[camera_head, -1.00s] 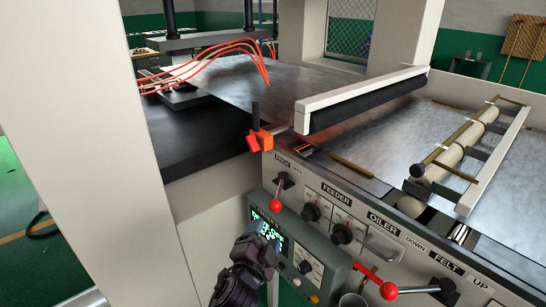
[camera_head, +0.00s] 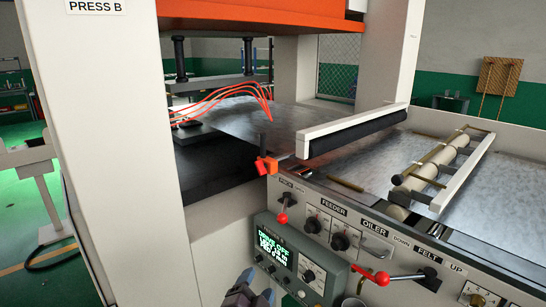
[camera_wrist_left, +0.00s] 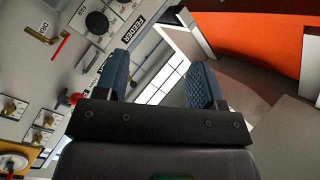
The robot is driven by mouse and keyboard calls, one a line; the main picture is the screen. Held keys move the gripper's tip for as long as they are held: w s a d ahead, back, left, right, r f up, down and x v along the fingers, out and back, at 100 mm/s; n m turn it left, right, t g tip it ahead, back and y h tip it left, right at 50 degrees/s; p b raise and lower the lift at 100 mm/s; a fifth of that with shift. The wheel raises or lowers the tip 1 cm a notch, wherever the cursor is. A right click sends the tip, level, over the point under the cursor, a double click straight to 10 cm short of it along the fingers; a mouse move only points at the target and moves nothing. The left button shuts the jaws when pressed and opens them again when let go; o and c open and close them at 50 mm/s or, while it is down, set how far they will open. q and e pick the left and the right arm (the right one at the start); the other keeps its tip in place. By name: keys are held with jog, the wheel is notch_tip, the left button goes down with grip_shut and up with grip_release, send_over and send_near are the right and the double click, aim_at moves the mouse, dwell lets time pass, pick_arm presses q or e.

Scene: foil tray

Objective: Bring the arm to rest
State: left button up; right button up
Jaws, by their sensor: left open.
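My left gripper (camera_head: 250,296) shows only in part at the bottom edge of the head view, in front of and below the small display box. In the left wrist view its two blue ridged fingers (camera_wrist_left: 159,78) stand wide apart with nothing between them. The rest of the left arm is cut off below the head view. My right gripper is in neither view.
A press with a control panel (camera_head: 335,232) fills the middle. Red-knobbed levers (camera_head: 283,218) (camera_head: 382,279) stick out from it near the display box (camera_head: 300,261). A metal sheet (camera_head: 300,122) lies on top, beside a black roller (camera_head: 355,133).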

pick_arm(q)
jog(key=s+a+f+n+g+y, duration=0.1)
jog(key=s+a+f+n, duration=0.3)
jog(key=a, duration=0.3)
jog(key=s+a+f+n+g+y, duration=0.1)
jog(key=s+a+f+n+y, duration=0.1)
jog(key=s+a+f+n, duration=0.3)
jog(key=s+a+f+n+g+y, duration=0.2)
jog(key=s+a+f+n+g, duration=0.1)
jog(key=s+a+f, duration=0.5)
jog(key=shift+s+a, duration=1.9)
jog(key=shift+s, duration=0.85)
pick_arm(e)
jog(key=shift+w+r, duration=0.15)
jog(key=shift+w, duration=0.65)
pick_arm(q)
jog(key=shift+f, duration=0.15)
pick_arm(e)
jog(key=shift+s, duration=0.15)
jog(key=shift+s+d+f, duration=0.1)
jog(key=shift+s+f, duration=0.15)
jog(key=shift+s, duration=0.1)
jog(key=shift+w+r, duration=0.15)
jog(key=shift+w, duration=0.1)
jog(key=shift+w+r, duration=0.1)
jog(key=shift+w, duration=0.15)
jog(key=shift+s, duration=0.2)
